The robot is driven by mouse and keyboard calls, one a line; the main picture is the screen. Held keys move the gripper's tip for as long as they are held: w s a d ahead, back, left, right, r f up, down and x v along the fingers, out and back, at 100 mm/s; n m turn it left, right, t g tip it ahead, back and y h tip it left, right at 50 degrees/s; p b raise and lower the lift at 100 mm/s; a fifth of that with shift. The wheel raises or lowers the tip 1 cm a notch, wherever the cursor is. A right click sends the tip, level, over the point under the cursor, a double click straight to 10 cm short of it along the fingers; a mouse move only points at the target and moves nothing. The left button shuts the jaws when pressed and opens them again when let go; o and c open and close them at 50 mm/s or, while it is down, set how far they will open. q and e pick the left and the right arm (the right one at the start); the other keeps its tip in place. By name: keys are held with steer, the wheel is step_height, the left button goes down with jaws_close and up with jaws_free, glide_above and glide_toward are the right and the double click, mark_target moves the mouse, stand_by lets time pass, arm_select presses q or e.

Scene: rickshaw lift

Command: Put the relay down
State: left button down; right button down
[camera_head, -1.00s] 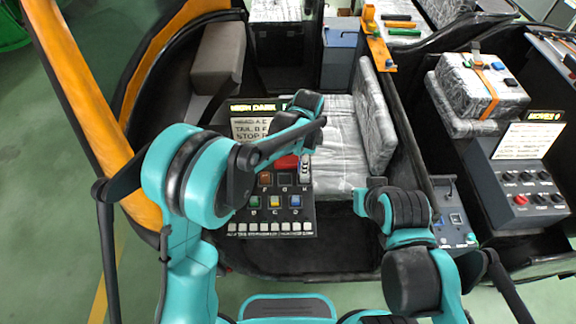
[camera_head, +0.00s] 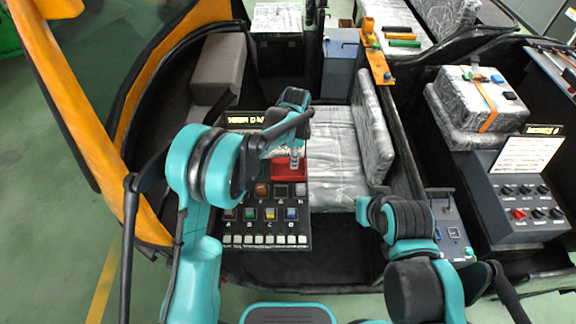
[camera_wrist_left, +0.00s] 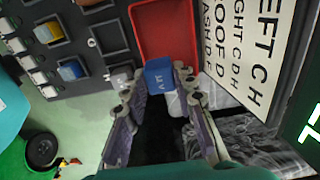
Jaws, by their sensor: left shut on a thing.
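My left gripper (camera_wrist_left: 155,98) is shut on a blue block, the relay (camera_wrist_left: 160,74), which has white lettering on its face. In the left wrist view the block is at the near edge of a red tray (camera_wrist_left: 165,30); whether it touches the tray I cannot tell. In the head view the left gripper (camera_head: 296,160) is over the red tray (camera_head: 287,172), and the block is hidden there.
A dark panel (camera_head: 240,227) with coloured blocks and a row of white keys lies in front of the tray. A silver-wrapped seat (camera_head: 335,185) is to the right. Another cabin with a grey control box (camera_head: 518,208) stands further right.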

arm_select(q)
steer(key=shift+w+a+f, duration=0.75)
steer(key=shift+w+f, duration=0.05)
steer(key=shift+f, duration=0.05)
steer(key=shift+a+f, duration=0.1)
steer(key=shift+a, duration=0.15)
steer(key=shift+a+f, duration=0.1)
steer(key=shift+f, duration=0.15)
step_height(320, 180, down, 4)
steer(key=shift+r+b, duration=0.25)
steer(key=shift+b, duration=0.3)
steer(key=shift+r, duration=0.1)
steer(key=c, duration=1.5)
jaws_free()
steer(key=shift+f, duration=0.2)
